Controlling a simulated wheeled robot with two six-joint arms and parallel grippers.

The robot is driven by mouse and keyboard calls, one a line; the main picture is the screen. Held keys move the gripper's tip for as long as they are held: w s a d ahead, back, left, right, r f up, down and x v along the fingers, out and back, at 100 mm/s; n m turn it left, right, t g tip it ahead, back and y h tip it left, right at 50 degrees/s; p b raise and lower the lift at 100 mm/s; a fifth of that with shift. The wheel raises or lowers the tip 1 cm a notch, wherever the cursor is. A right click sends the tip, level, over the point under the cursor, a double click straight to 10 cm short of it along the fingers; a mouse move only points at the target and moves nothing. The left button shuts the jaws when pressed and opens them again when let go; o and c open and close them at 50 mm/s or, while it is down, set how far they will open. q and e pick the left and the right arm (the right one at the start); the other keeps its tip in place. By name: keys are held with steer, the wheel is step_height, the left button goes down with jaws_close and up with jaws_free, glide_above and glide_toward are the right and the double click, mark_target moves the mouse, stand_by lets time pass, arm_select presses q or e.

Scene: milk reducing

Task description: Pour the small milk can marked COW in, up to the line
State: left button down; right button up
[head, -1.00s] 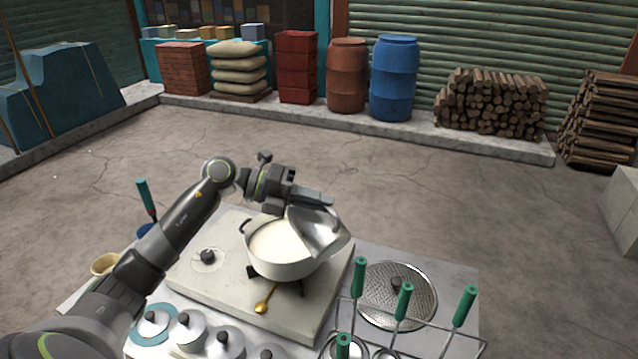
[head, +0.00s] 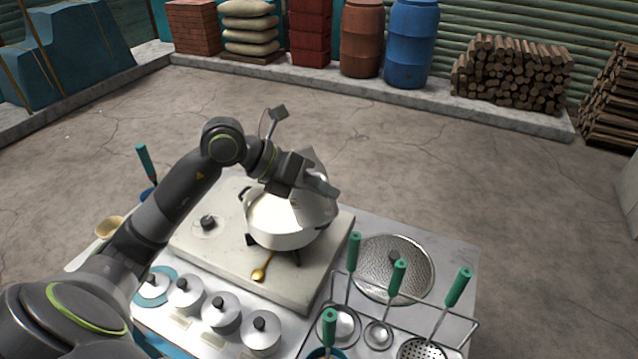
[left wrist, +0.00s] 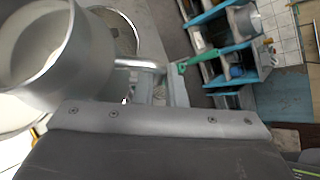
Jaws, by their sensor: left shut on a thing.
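My left gripper (head: 318,186) is shut on the handle (left wrist: 138,63) of a metal milk can (head: 318,212). The can is held tilted over the wide pot (head: 283,240) on the stove slab and hides much of the pot's opening. In the left wrist view I look at the can (left wrist: 80,75) from close by; its inside looks pale. No COW mark and no fill line can be read, and the pot's milk level is mostly hidden. My right gripper is not in view.
A golden spoon (head: 262,271) lies on the slab (head: 210,260) before the pot. Lidded canisters (head: 221,313) line the front edge. A perforated disc (head: 400,260) and a rack of green-handled ladles (head: 397,280) are at the right.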

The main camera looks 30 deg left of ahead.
mark_target(318, 200)
arm_select(q)
steer(key=y, duration=0.1)
steer(key=m+t+y+b, duration=0.1)
steer(key=shift+a+f+m+y, duration=0.15)
steer(key=shift+f+m+y, duration=0.15)
steer(key=shift+y, duration=0.1)
steer(key=f+b, duration=0.1)
steer(key=b, duration=0.1)
steer(key=a+f+y+b, duration=0.1)
steer(key=b, duration=0.2)
steer(key=f+m+t+y+b, duration=0.1)
steer(key=b, duration=0.1)
steer(key=shift+w+a+f+b, duration=0.2)
steer(key=shift+w+b, duration=0.1)
steer(key=shift+w, duration=0.1)
step_height(318, 200, up, 2)
steer(key=shift+w+r+p, duration=0.1)
steer(key=shift+r+p, duration=0.05)
steer(key=shift+p, duration=0.5)
steer(key=shift+r, duration=0.6)
